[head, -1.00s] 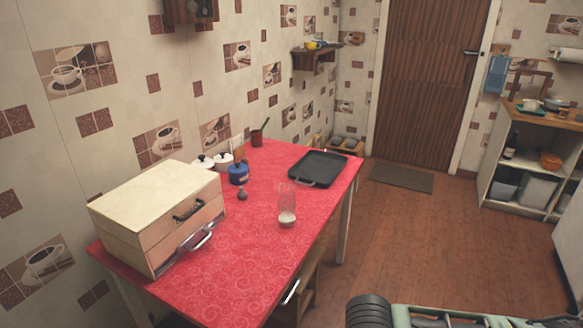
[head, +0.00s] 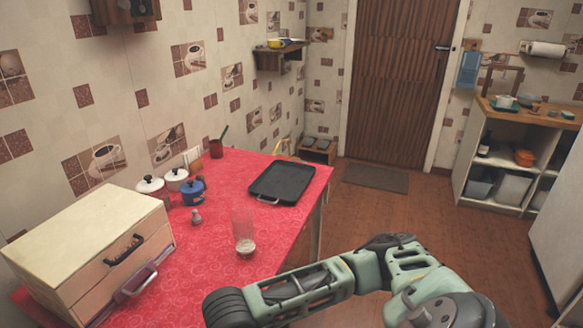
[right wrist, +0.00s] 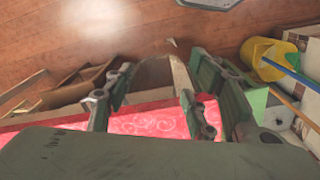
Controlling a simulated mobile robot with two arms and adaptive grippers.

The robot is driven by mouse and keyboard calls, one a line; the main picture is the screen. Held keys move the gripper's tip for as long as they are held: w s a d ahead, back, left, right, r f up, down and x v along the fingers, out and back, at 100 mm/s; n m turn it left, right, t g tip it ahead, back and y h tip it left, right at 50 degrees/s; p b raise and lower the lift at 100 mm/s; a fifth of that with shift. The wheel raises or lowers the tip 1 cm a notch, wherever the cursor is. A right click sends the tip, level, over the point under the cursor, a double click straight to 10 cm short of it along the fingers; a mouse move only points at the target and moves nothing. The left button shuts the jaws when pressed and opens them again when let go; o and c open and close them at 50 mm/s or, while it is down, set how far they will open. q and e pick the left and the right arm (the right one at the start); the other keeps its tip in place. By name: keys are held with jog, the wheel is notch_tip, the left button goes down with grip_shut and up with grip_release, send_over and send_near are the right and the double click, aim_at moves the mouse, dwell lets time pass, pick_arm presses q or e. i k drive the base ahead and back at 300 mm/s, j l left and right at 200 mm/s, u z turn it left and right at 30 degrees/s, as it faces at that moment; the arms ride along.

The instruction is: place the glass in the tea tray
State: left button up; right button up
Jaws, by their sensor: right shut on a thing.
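In the head view, the black tea tray (head: 283,183) lies flat at the far end of the red table. A tall clear glass (head: 244,236) with something pale in its bottom stands upright on the table, nearer than the tray. My right arm reaches in from the right along the table's front edge, with its gripper out of the head view. In the right wrist view, my right gripper (right wrist: 155,95) is shut on a faint see-through thing (right wrist: 150,72), glass-like, between its spread fingers. Most of it is hard to make out. My left gripper is not in view.
A wooden drawer box (head: 90,248) stands at the table's left. Lidded pots, including a blue pot (head: 193,191), a small shaker (head: 196,216) and a red cup (head: 216,148) line the wall side. Red cloth around the glass is clear.

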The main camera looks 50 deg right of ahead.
aim_at(292, 172)
jog(key=i+l, duration=0.1)
jog(key=l, duration=0.35)
jog(key=i+l, duration=0.1)
jog(key=l, duration=0.35)
jog(key=i+l, duration=0.1)
jog(key=l, duration=0.4)
jog(key=i+l, duration=0.1)
jog(key=l, duration=0.35)
jog(key=i+l, duration=0.1)
jog(key=l, duration=0.35)
jog(key=i+l, duration=0.1)
jog(key=l, duration=0.35)
